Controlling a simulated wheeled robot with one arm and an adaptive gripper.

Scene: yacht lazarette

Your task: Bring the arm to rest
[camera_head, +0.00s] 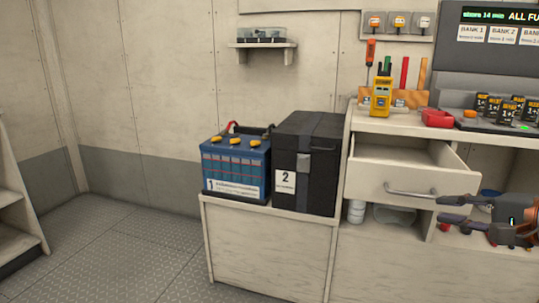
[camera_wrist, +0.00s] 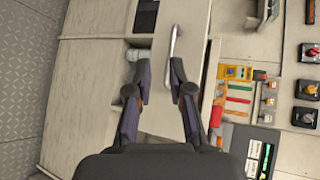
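My gripper (camera_head: 446,209) is at the right of the head view, its two fingers apart and nothing visible between them. It is just to the right of the metal handle (camera_head: 411,192) of a pale drawer (camera_head: 395,177), which stands pulled out from the workbench. In the wrist view my gripper (camera_wrist: 159,72) is also open, and the drawer handle (camera_wrist: 173,42) shows beyond the right fingertip. Whether finger and handle touch cannot be told. Most of my arm is outside the head view.
A blue battery (camera_head: 236,166) and a black box (camera_head: 306,163) stand on the low cabinet (camera_head: 265,250). Open floor (camera_head: 130,240) lies at the left.

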